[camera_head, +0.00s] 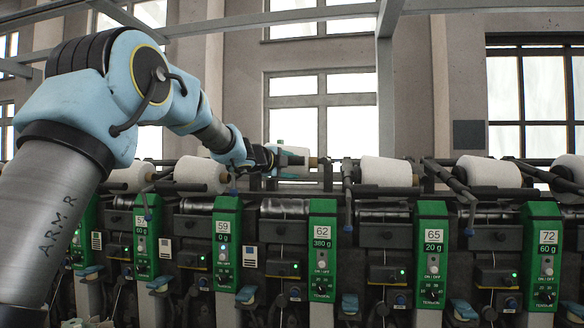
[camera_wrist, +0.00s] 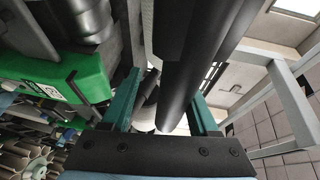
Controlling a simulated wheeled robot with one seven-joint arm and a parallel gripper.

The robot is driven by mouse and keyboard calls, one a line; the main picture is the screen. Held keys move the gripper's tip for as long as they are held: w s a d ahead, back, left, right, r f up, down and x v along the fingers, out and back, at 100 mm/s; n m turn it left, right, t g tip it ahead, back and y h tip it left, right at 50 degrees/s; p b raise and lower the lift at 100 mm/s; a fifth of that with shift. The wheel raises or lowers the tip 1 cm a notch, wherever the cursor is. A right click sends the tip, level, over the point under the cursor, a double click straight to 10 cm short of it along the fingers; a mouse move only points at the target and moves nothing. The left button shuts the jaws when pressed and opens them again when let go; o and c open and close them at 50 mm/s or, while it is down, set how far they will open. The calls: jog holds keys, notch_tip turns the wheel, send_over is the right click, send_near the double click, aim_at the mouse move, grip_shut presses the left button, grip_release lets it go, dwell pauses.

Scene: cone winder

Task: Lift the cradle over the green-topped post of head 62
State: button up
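The green-topped post of head 62 (camera_head: 322,250) stands upright in the middle of the head view, its label reading 62. Behind and above it is a white cone (camera_head: 293,171) with a brown core end, at the dark cradle parts. My gripper (camera_head: 272,158) is at that cone's left side, above the post's height. In the wrist view, the teal fingers (camera_wrist: 164,95) stand apart. A thick dark bar (camera_wrist: 195,75) runs between or just beyond them; whether it touches them I cannot tell. A green post top (camera_wrist: 75,78) lies left of the fingers. Where the cradle's grip lies is unclear.
Green posts of heads 59 (camera_head: 226,245) and 65 (camera_head: 432,255) flank head 62. White cones (camera_head: 386,171) sit along the dark rail on both sides. A grey frame upright (camera_head: 385,95) rises behind. Open air lies above the cones.

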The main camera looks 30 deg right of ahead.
jog(key=shift+a+f, duration=0.1)
jog(key=shift+s+a, duration=0.1)
jog(key=shift+a, duration=0.2)
jog(key=b+v, duration=0.3)
jog(key=v, duration=0.7)
dwell(1.0)
